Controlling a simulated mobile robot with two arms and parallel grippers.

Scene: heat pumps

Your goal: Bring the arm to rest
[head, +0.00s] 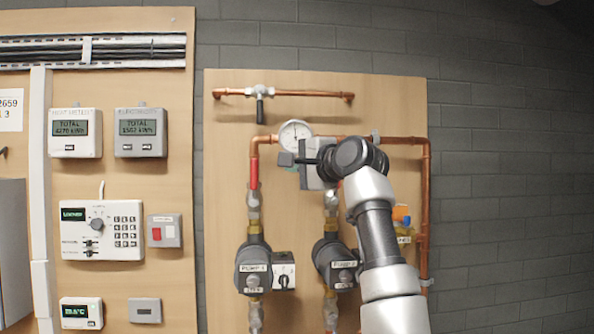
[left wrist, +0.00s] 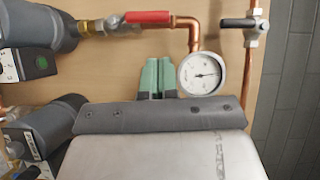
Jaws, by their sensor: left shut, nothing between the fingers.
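One arm of mine shows in the head view, rising from the lower right; the left wrist view matches its place, so I take it as my left arm. Its gripper (head: 292,164) is in front of the copper pipework, just below the round pressure gauge (head: 295,134). In the left wrist view the two green-tipped fingers (left wrist: 157,70) are together and empty, beside the gauge (left wrist: 201,73). I cannot tell whether they touch the board. My right gripper is not in view.
Pump 1 (head: 253,267) and pump 2 (head: 336,264) sit below. A red-sleeved valve handle (head: 253,175) is left of the gripper. A black-handled valve (head: 260,108) is above. Meters and a control panel (head: 101,230) hang at left. The grey wall (head: 510,180) at right is bare.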

